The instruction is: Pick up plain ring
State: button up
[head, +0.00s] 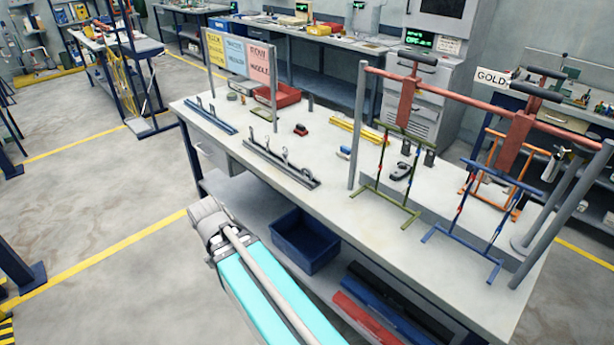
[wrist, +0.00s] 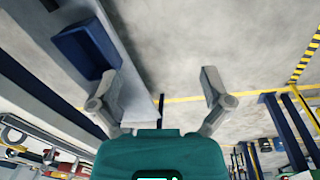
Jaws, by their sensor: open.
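Small upright rings stand in a dark grey rail (head: 281,164) on the near side of the workbench in the head view. More thin upright pieces stand in a blue rail (head: 210,117) to its left. I cannot tell which ring is the plain one at this size. A ring-like shape (wrist: 14,136) shows at the lower left edge of the wrist view. My gripper (wrist: 160,78) is open and empty in the wrist view, with bare floor between and beyond its fingers. It is apart from the rings.
A blue bin (head: 305,240) sits on the lower shelf and shows in the wrist view (wrist: 87,48).

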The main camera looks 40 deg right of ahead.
jog(key=w+d+r+m+h, duration=0.2)
jog(key=w+d+m, duration=0.3)
jog(key=d, duration=0.4)
jog(key=w+d+r+m+h+b, duration=0.1)
jog(key=w+d+r+m+h, duration=0.2)
jog(key=d, duration=0.7)
jog(key=w+d+r+m+h+b, duration=0.1)
jog(key=w+d+r+m+h, duration=0.1)
jog(key=w+d+m+h, duration=0.4)
jog(key=d+m, duration=0.1)
jog(key=d, duration=0.3)
jog(key=shift+w+r+t, duration=0.3)
jog(key=shift+t, duration=0.1)
jog(key=shift+d+f, duration=0.1)
jog(key=shift+d, duration=0.05)
jog(key=b+x, duration=0.3)
jog(key=x, duration=0.4)
jog(key=shift+f+b, duration=0.1)
jog(key=shift+b, duration=0.25)
jog(key=shift+d+f, duration=0.25)
jog(key=shift+d, duration=0.35)
